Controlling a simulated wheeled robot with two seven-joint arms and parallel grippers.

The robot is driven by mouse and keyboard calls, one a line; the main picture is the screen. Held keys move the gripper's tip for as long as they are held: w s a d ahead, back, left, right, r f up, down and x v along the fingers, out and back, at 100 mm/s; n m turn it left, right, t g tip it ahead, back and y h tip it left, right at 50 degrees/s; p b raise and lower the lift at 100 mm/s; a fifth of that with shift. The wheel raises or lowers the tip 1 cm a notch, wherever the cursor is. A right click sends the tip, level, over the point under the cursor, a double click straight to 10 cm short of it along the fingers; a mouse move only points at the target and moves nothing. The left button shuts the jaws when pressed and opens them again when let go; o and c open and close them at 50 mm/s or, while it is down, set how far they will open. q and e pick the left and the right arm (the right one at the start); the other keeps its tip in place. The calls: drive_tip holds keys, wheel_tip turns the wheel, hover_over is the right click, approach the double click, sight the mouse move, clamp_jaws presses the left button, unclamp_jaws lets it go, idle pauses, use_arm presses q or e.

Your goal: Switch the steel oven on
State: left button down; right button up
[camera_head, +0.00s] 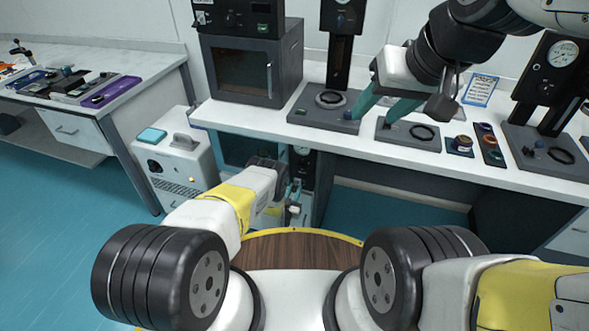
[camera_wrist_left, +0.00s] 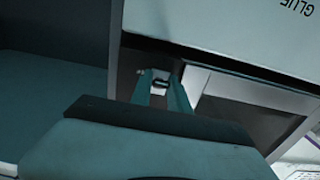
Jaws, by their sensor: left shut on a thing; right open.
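A dark grey oven (camera_head: 240,75) with a window, a vertical door handle and a control panel (camera_head: 240,16) on top stands on the bench at upper left; its door looks shut. My left gripper (camera_head: 293,196) is low in front of the bench, below and to the right of the oven, apart from it. My right gripper (camera_head: 380,106) is open and empty above the bench, right of the oven. No switch is clearly readable.
Along the bench (camera_head: 240,117) stand a gauge post, a flat plate (camera_head: 408,134), small coloured pots and another gauge stand (camera_head: 545,100). A white wheeled-cart-like box (camera_head: 177,160) stands left of the bench. A side table (camera_head: 100,70) is further left, with open floor before it.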

sight(295, 189)
use_arm(q)
drive_tip(key=shift+r, duration=0.15)
drive_tip(key=g, duration=0.1)
drive_tip(key=r+g+y, duration=0.1)
drive_tip(key=g, duration=0.3)
drive_tip(key=shift+r+y, duration=0.3)
drive_tip(key=shift+y, duration=0.1)
drive_tip(key=g, duration=0.2)
drive_tip(key=r+g+y, duration=0.1)
drive_tip(key=g, duration=0.1)
drive_tip(key=shift+w, duration=0.1)
drive_tip(key=shift+w+d+r+g+y, duration=0.1)
drive_tip(key=shift+g+y, duration=0.15)
drive_tip(key=shift+g, duration=0.3)
drive_tip(key=shift+r+g+y, duration=0.1)
drive_tip(key=shift+g+y, duration=0.15)
drive_tip(key=shift+g, duration=0.3)
drive_tip(key=c, duration=1.2)
unclamp_jaws()
drive_tip(key=shift+c, duration=0.2)
